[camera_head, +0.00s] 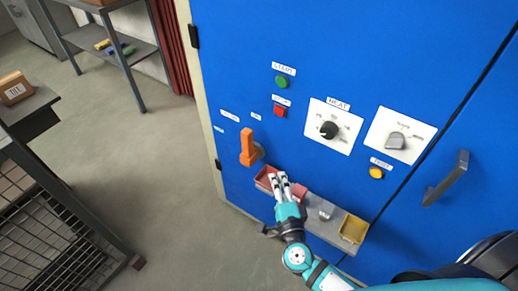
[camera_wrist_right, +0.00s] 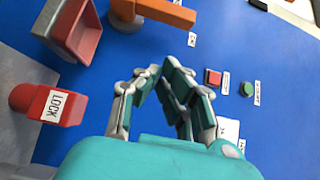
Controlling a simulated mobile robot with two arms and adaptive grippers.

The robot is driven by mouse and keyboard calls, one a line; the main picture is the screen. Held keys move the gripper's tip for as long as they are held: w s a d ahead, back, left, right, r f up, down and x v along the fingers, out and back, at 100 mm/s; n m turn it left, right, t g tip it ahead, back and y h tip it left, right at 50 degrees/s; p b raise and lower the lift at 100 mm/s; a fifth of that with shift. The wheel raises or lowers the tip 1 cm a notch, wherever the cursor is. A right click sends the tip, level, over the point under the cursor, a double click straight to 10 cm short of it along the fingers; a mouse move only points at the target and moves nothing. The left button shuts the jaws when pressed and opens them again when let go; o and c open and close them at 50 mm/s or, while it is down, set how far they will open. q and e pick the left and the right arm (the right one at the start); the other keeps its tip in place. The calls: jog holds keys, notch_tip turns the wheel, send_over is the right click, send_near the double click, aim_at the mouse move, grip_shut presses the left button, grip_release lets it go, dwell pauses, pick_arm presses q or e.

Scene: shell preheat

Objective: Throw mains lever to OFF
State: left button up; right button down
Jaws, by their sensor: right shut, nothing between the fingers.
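The mains lever (camera_head: 248,147) is an orange handle on the blue cabinet front, standing roughly upright beside its grey pivot. Part of it shows at the top of the right wrist view (camera_wrist_right: 165,12). A small label above it (camera_head: 256,116) seems to read ON; other small labels to its left are too small to read. My right gripper (camera_head: 280,176) is shut and empty, below and right of the lever and apart from it. Its fingertips also show in the right wrist view (camera_wrist_right: 164,70). My left gripper is out of view.
A narrow grey shelf (camera_head: 318,226) holds a red bin (camera_head: 264,180), a yellow bin (camera_head: 353,228) and a red block marked LOCK (camera_wrist_right: 58,105). Above are a green button (camera_head: 281,82), red button (camera_head: 280,111) and black knob (camera_head: 329,130).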

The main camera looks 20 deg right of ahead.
aim_at(248, 148)
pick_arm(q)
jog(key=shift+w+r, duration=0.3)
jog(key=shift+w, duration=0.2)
pick_arm(e)
jog(key=w+a, duration=0.1)
jog(key=w, duration=1.1)
jog(key=shift+w+a, duration=0.15)
jog(key=shift+w, duration=0.05)
pick_arm(q)
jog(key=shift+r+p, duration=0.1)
jog(key=shift+p, duration=0.25)
